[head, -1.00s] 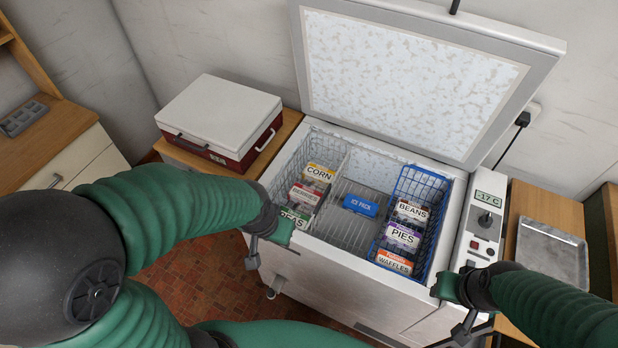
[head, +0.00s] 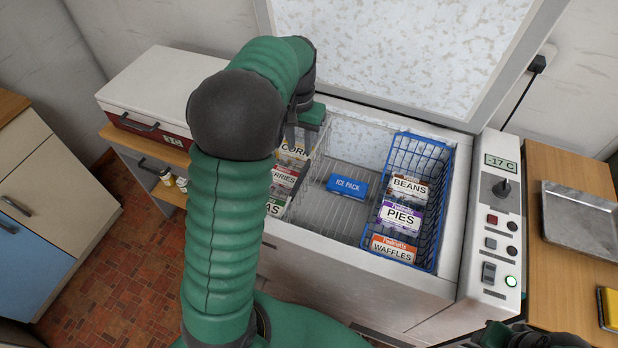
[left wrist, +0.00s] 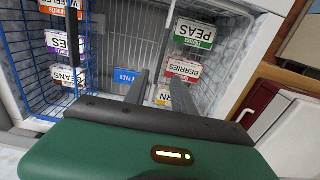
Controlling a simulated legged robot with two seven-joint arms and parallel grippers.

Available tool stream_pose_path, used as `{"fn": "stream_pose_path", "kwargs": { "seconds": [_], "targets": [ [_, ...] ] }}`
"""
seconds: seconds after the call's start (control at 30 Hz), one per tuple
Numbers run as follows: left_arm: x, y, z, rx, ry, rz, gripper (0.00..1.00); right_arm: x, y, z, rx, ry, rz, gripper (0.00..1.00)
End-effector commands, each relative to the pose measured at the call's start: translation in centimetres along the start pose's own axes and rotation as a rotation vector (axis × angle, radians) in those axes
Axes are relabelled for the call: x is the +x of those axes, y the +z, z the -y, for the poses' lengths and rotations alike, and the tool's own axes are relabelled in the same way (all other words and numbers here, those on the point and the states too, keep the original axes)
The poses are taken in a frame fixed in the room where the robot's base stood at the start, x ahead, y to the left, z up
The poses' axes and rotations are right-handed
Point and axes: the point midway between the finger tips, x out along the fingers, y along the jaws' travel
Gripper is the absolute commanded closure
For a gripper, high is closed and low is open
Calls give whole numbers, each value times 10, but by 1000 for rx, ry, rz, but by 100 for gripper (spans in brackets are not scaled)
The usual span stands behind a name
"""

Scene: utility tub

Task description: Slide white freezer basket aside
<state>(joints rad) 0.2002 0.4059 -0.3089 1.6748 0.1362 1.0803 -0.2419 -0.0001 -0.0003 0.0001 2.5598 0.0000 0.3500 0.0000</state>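The white freezer basket (head: 318,150) stands at the left end of the open chest freezer and holds corn (head: 293,149), berries (head: 285,174) and peas (head: 275,208) packs. My left gripper (head: 297,133) is over the basket's back part, close to the corn pack; my arm hides part of the basket. In the left wrist view the fingers (left wrist: 122,60) look spread apart with nothing seen held; whether they touch the basket's wire is unclear. My right gripper (head: 500,336) is at the bottom right edge, partly cut off, its fingers unclear.
A blue wire basket (head: 445,190) with beans, pies and waffles fills the freezer's right side. A blue ice pack (head: 347,186) lies on the wire floor between the baskets. The lid (head: 400,50) is raised. A metal tray (head: 583,222) lies on the right counter.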

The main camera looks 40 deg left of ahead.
Motion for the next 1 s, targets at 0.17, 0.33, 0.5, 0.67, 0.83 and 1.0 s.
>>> {"fn": "stream_pose_path", "kwargs": {
  "seconds": [0.17,0.33,0.5,0.67,0.83,1.0],
  "targets": [
    [52,0,1,0,1,8,69,12,3,0,0,0,0,64],
    [97,1,1,0,1,7,69,20,5,0,0,0,0,64],
    [130,1,1,0,1,4,69,26,6,0,0,0,1,64],
    [144,0,0,0,1,1,69,28,7,0,0,0,1,64],
    [145,0,0,0,2,0,69,28,7,0,0,0,1,64],
    [144,0,0,0,1,1,80,28,7,0,0,0,1,64]
  ]
}}
